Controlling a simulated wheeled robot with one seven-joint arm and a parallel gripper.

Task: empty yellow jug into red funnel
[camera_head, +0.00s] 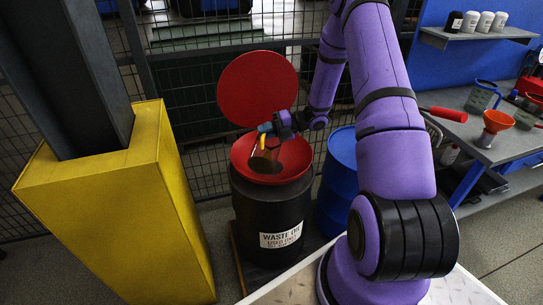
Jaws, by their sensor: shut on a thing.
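The red funnel (240,160) is a wide bowl on top of a black drum labelled "WASTE OIL". Its round red lid (258,88) stands open behind it. My gripper (267,128) is over the funnel, shut on the yellow jug (263,142), whose yellow handle side shows best. The jug looks tilted, with its dark lower part over the funnel bowl. A dark brown patch shows in the bowl below it. I cannot tell how much is in the jug or whether liquid is flowing.
The black drum (270,215) stands beside a blue drum (338,170). A yellow post guard (120,205) is at left and a mesh fence behind. The right bench holds a small orange-red funnel (496,122) and a blue-rimmed jug (482,96); a shelf (478,37) holds bottles.

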